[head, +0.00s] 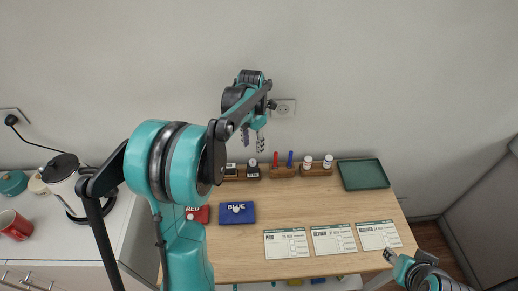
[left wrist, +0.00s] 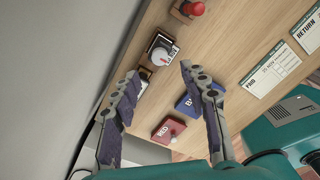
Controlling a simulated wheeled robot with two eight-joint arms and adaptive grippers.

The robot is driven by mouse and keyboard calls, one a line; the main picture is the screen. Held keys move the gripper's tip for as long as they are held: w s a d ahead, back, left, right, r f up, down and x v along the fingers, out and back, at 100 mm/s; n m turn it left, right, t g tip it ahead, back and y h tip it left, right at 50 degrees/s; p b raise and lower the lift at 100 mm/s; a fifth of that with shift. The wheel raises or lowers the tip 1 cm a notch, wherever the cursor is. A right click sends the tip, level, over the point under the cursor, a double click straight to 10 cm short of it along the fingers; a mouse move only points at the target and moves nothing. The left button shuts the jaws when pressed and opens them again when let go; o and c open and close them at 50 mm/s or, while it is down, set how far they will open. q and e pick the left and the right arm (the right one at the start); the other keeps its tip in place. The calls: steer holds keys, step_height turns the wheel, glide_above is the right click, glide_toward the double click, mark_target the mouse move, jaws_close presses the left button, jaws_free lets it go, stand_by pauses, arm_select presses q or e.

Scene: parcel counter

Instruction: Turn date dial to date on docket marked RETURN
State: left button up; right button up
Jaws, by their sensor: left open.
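A small dark device with a pale round dial (left wrist: 161,55) shows ahead of my left fingers in the left wrist view. The dark device (head: 253,169) stands at the back of the counter in the head view. The dial's setting is too small to read. The docket marked RETURN (head: 333,240) lies flat in the middle of three; part of it shows in the left wrist view (left wrist: 309,32). Its date is not legible. My left gripper (head: 253,139) is open and empty, raised above the back of the counter. My right gripper (head: 389,255) is at the front right, its jaws unclear.
A red pad (head: 200,214) and a blue pad (head: 237,212) lie left of the dockets. Wooden holders with pens and stamps (head: 284,171) line the back, beside a green tray (head: 363,174).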

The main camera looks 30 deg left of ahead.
mark_target(253, 161)
arm_select(q)
steer(key=shift+a+f, duration=0.1)
steer(key=shift+f, duration=0.35)
step_height(253, 161, down, 7)
steer(key=b, duration=0.3)
steer(key=shift+s+r, duration=0.1)
jaws_close()
